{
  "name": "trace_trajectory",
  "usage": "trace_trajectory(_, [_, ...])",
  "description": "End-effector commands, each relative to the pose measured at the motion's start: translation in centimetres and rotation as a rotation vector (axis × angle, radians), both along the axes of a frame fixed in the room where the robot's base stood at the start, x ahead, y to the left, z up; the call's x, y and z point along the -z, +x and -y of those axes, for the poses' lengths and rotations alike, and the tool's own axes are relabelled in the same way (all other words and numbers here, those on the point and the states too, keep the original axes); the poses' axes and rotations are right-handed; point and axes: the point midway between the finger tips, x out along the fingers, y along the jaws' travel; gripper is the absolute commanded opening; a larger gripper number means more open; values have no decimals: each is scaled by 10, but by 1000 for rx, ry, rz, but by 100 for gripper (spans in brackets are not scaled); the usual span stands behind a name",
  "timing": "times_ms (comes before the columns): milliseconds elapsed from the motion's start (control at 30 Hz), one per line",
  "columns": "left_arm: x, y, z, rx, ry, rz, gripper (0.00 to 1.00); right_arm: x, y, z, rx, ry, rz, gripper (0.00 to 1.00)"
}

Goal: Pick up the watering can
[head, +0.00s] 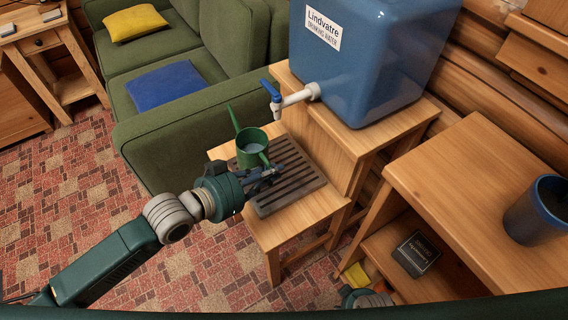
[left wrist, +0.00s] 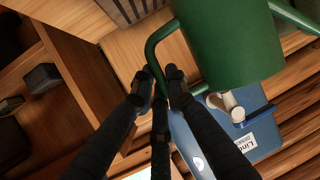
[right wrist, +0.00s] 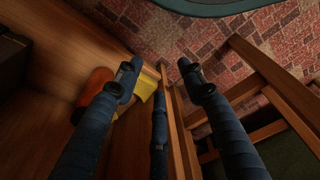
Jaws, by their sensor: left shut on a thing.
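The green watering can (head: 250,158) has an open top and a spout pointing up and left in the head view. It is at the slatted dark drip tray (head: 300,190) on the low wooden stand; I cannot tell whether it touches the tray. My left gripper (head: 272,173) is shut on its handle. In the left wrist view the handle (left wrist: 152,48) passes between the fingertips of my left gripper (left wrist: 160,82), with the green body (left wrist: 230,40) beyond. My right gripper (right wrist: 160,82) is open, with nothing between its fingers, near the wooden shelf unit.
A blue water container (head: 375,60) with a tap (head: 298,95) stands on a higher step behind the can. A green sofa (head: 195,135) is close behind at left. A wooden shelf (head: 490,205) with a dark blue cup (head: 540,215) is at right. Patterned floor at left is clear.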

Motion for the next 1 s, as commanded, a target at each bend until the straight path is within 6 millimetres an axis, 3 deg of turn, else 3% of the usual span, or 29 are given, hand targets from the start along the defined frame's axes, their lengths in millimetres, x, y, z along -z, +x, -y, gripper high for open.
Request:
trace_trajectory(600, [-1, -41, -72, 2, 2, 3, 0, 7, -6, 1, -1, -1, -5, 40])
trace_trajectory(1000, [-2, -57, -99, 1, -1, 5, 0, 12, -10, 1, -2, -2, -13, 40])
